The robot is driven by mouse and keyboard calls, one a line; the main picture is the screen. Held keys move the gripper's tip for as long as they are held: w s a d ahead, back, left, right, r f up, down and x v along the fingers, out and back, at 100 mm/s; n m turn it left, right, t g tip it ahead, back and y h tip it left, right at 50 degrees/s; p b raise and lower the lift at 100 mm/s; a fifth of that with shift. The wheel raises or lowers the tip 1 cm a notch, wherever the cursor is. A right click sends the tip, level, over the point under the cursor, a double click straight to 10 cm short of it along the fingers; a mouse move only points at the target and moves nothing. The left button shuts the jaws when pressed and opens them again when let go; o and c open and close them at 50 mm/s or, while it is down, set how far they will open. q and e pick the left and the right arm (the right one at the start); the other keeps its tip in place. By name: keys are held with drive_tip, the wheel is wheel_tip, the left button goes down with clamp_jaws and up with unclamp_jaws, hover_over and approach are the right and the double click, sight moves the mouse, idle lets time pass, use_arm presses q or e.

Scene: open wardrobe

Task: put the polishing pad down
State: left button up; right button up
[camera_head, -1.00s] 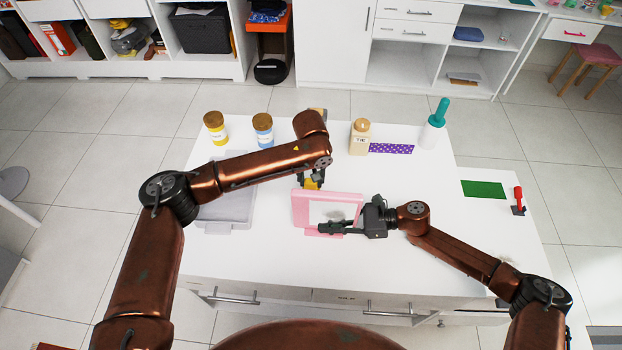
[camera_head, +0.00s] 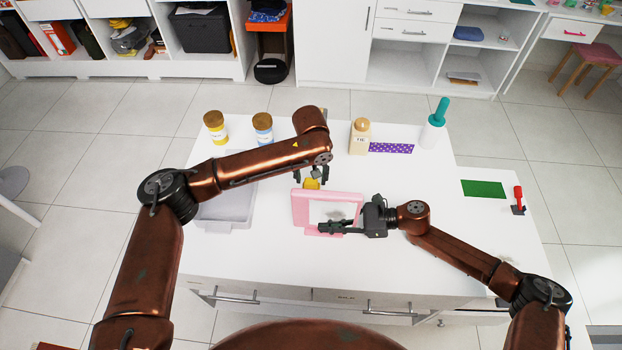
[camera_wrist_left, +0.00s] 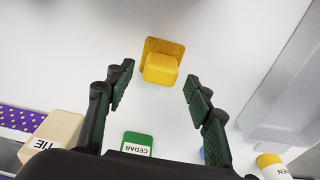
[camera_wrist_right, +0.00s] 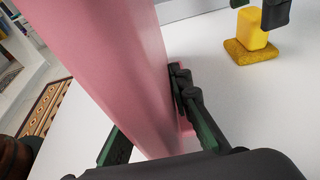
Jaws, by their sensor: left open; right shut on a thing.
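The yellow polishing pad (camera_head: 312,184), a block grip on a flat, rough, darker base, stands upright on the white table behind a pink framed mirror (camera_head: 299,208). In the right wrist view the pad (camera_wrist_right: 252,38) rests base down on the tabletop. My left gripper (camera_head: 311,174) is open and empty just above it; in the left wrist view the pad (camera_wrist_left: 160,68) shows between and beyond the spread fingers, apart from both. My right gripper (camera_head: 330,228) is shut on the edge of the pink mirror and holds it upright. The mirror hides part of the pad in the head view.
A grey tray (camera_head: 222,226) lies left of the mirror. A green mat (camera_head: 484,189) lies right.

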use_arm(q)
wheel_tip(320, 180, up, 10)
drive_tip(key=s, duration=0.1)
drive_tip(key=shift+f, duration=0.15)
drive_tip(key=shift+o, duration=0.6)
drive_tip(key=shift+d+r, duration=0.1)
drive_tip(key=shift+r, duration=0.3)
hover_over(312, 182)
wheel_tip(312, 182, down, 7)
drive_tip(key=shift+w+r, duration=0.1)
drive_tip(key=shift+r, duration=0.1)
drive_tip(key=shift+w+a+f, duration=0.1)
drive_tip(key=shift+f, duration=1.25)
drive_tip(key=shift+w+a+f, duration=0.1)
drive_tip(key=shift+f, duration=1.25)
drive_tip(key=shift+c, duration=0.2)
drive_tip(key=c, duration=1.1)
